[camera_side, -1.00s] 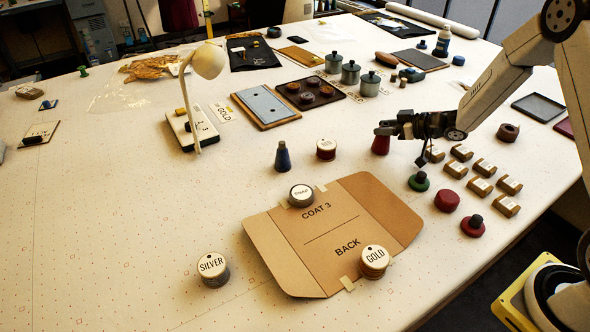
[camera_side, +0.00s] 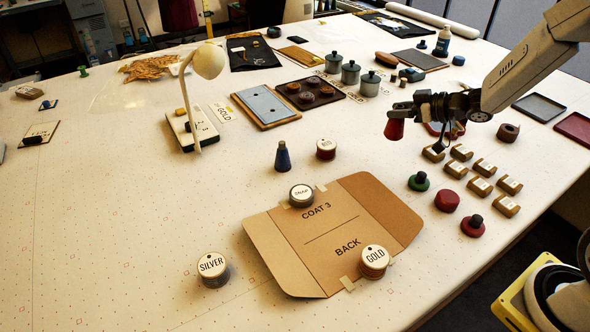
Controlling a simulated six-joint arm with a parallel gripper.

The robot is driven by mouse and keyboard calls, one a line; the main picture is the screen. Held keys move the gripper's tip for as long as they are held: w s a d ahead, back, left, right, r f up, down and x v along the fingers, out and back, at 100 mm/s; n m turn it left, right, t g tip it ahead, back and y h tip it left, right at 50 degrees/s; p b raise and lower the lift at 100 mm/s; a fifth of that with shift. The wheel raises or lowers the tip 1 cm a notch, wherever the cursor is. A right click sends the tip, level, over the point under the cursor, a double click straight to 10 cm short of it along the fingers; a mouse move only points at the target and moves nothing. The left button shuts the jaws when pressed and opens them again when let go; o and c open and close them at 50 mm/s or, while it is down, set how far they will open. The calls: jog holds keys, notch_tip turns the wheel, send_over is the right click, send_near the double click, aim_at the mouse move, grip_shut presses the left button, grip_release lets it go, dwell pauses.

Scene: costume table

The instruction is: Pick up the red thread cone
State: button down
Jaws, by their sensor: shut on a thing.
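The red thread cone (camera_side: 394,130) hangs upright in the air, clear of the table. My gripper (camera_side: 402,110) is shut on the cone's top and covers its tip. A blue thread cone (camera_side: 283,156) stands on the table to the left, apart from my gripper.
Several small tan labelled blocks (camera_side: 482,168) stand below and right of my gripper. A green piece (camera_side: 419,182) and dark red pieces (camera_side: 447,201) stand nearer. A cardboard folder (camera_side: 347,222) with labelled spools lies in front. A lamp (camera_side: 207,62) stands left; the left table area is mostly clear.

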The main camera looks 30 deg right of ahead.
jog(key=s+a+r, duration=0.1)
jog(key=s+r, duration=0.4)
jog(key=s, duration=0.5)
jog(key=shift+s+a+r, duration=0.15)
jog(key=shift+a+r, duration=0.2)
jog(key=shift+a, duration=0.05)
